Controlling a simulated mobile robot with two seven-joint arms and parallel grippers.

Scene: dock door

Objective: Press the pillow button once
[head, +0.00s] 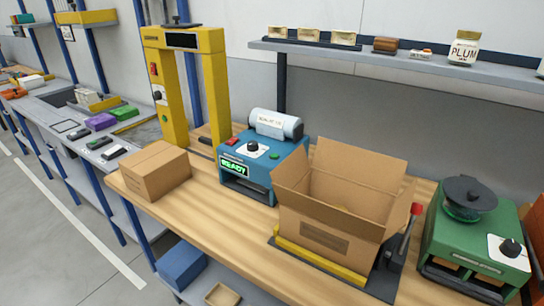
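A blue machine (262,170) stands on the wooden bench, with a whitish roll (276,124) on its top; the roll's label is too small to read. Its lit green display (235,166) reads "READY". A black knob (252,147) sits on a white plate on its sloped top. A red button (232,142) is at the top left, and a small green button (275,156) is to the right of the knob. No label marks either one legibly as the pillow button. Neither of my grippers is in view.
An open cardboard box (330,207) stands right of the blue machine, close to it. A closed carton (155,170) and a yellow arch (175,90) are to the left. A green machine (470,240) is at the far right. A shelf (400,60) runs above.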

